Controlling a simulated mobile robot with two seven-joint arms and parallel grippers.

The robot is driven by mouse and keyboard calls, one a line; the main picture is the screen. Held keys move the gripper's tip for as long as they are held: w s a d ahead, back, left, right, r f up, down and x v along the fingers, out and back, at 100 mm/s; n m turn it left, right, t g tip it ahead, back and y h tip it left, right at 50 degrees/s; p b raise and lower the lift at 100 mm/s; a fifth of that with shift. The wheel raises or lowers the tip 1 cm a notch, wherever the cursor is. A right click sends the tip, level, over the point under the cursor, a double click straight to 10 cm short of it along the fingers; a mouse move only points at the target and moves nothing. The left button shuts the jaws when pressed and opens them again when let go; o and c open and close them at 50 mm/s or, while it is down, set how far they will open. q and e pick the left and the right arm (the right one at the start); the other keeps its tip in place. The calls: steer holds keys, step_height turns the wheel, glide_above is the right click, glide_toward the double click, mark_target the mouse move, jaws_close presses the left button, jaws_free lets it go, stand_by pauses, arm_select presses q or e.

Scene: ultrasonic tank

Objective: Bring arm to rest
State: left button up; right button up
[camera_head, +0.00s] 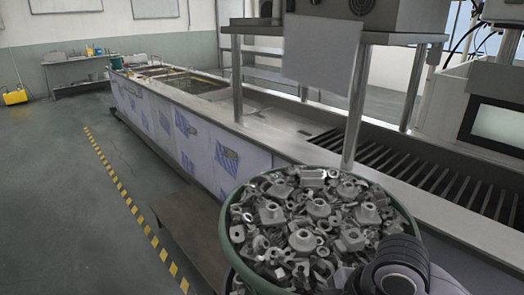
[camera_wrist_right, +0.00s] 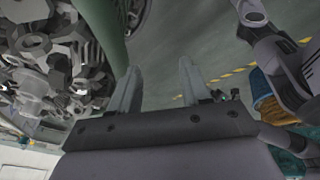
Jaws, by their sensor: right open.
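My right gripper (camera_wrist_right: 160,92) shows in the right wrist view with its two fingers apart and nothing between them. It is beside the green rim (camera_wrist_right: 115,38) of a round basket full of grey metal parts. In the head view my right arm comes in at the lower right, in front of the basket (camera_head: 229,243); its gripper is not seen there. The metal parts (camera_head: 300,222) are heaped up to the rim. My left gripper is not in view.
A long ultrasonic tank (camera_head: 190,130) with a metal top runs toward the back. A slatted rack section (camera_head: 440,175) lies at right, below a machine. Metal posts (camera_head: 358,105) stand behind the basket. Open floor (camera_head: 60,190) with a yellow-black line (camera_head: 125,200) lies at left.

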steer(key=s+d+f+m+t+h, duration=0.1)
steer(key=s+d+f+m+h, duration=0.1)
steer(key=s+d+f+m, duration=0.55)
steer(key=s+d+f+m+t+h, duration=0.1)
steer(key=s+d+f+m, duration=0.2)
steer(key=s+d+m, duration=0.5)
steer(key=w+a+f+t+y, duration=0.1)
steer(key=w+a+f+t, duration=0.5)
steer(key=w+f+t, duration=0.1)
step_height(320, 180, down, 2)
steer(key=shift+w+a+m+y, duration=0.25)
steer(key=shift+w+m+y, duration=0.1)
steer(key=shift+w+y, duration=0.1)
